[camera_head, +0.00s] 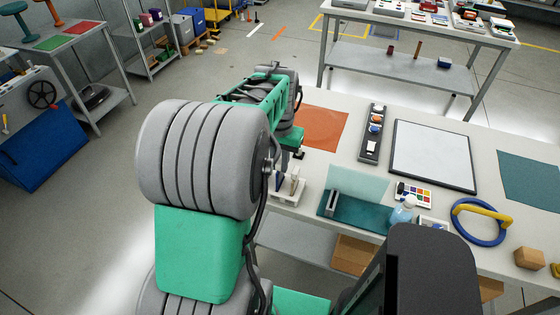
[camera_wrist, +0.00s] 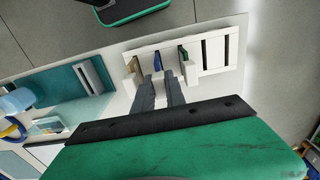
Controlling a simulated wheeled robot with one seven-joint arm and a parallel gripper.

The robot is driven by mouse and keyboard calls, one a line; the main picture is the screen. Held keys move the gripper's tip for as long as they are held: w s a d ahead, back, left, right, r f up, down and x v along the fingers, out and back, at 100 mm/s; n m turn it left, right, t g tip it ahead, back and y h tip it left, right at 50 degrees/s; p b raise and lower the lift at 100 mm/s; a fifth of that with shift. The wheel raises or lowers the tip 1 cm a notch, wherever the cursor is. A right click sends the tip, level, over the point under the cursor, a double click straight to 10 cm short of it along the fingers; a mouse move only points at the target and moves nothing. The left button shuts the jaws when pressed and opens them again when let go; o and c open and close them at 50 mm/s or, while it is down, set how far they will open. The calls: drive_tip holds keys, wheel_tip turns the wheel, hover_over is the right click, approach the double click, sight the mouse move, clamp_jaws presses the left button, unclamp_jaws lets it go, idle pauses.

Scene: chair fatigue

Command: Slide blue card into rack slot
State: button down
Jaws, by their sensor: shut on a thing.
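The white rack (camera_wrist: 215,52) stands at the table edge in the wrist view, and part of it shows in the head view (camera_head: 289,188). My gripper (camera_wrist: 158,76) reaches to the rack with its two dark fingers. The blue card (camera_wrist: 157,62) shows as a thin edge between the fingertips, and the gripper is shut on it. The card lines up with the rack between a tan card (camera_wrist: 133,66) and a green card (camera_wrist: 182,54). How deep the blue card sits in a slot cannot be told. In the head view my arm hides most of the gripper.
A teal tray (camera_head: 350,208) with a grey upright block stands right of the rack. A clear bottle (camera_head: 402,212), a colour chart (camera_head: 414,194) and a blue ring (camera_head: 480,238) lie farther right. An orange mat (camera_head: 325,128) lies behind.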

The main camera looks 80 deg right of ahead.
drive_tip(key=shift+f+b, duration=0.6)
drive_tip(key=shift+f, duration=0.4)
drive_tip(key=c, duration=1.3)
unclamp_jaws()
drive_tip(key=shift+r, duration=0.1)
wheel_tip(320, 180, up, 8)
drive_tip(key=shift+f+b, duration=0.1)
drive_tip(key=shift+b, duration=0.25)
